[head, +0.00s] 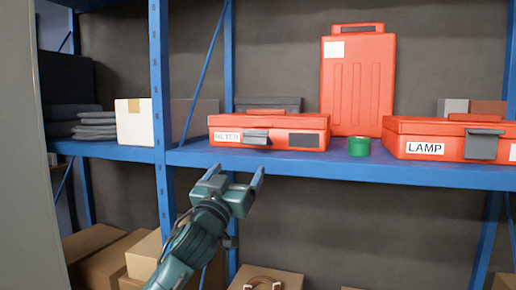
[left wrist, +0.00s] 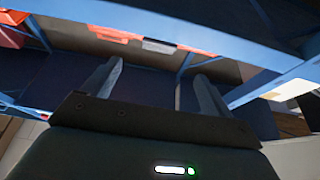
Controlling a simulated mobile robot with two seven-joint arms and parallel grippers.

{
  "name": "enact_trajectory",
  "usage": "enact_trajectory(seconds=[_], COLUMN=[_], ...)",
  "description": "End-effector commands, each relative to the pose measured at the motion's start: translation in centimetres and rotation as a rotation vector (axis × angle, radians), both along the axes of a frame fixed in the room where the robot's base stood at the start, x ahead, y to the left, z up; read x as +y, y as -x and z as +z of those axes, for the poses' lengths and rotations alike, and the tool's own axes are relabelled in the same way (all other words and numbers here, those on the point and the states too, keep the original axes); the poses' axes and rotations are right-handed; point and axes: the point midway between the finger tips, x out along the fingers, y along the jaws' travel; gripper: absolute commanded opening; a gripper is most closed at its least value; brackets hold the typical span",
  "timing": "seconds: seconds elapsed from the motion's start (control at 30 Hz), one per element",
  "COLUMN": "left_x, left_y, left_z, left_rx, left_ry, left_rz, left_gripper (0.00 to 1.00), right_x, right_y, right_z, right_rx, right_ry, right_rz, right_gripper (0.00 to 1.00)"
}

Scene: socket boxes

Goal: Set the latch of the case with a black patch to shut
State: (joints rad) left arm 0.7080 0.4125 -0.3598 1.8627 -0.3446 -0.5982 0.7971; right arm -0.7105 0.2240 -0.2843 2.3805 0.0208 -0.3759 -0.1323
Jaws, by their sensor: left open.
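My right gripper is out of view.
A red LAMP case (head: 450,130) with a grey latch lies at the right. A green tin (head: 359,147) stands between the cases, before an upright red case (head: 358,85). A blue post (head: 161,120) and the shelf edge (head: 340,170) are near my arm. Cardboard boxes (head: 110,262) sit below.

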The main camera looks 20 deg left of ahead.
Motion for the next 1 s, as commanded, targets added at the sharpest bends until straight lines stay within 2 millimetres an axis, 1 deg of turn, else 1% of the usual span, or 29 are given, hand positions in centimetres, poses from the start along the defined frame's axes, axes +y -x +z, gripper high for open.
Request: enact_trajectory(seconds=[0.4, 0.6, 0.8, 1.0], left_x=[-0.3, -0.4, -0.5, -0.5], left_y=[-7.2, -9.7, -11.0, -11.2], left_z=[3.0, 4.0, 4.5, 4.6], left_rx=[0.001, 0.0, 0.0, 0.001], left_ry=[-0.001, 0.0, 0.0, 0.0], left_rz=[0.001, -0.001, -0.001, -0.001], left_gripper=[0.85, 0.85, 0.85, 0.85], right_x=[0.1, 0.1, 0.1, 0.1], right_y=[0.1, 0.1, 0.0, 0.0], right_z=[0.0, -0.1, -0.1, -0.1], right_rx=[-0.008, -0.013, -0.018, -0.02], right_ry=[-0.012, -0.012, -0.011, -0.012], right_rz=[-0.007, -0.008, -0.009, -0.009], right_gripper=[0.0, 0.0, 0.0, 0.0])
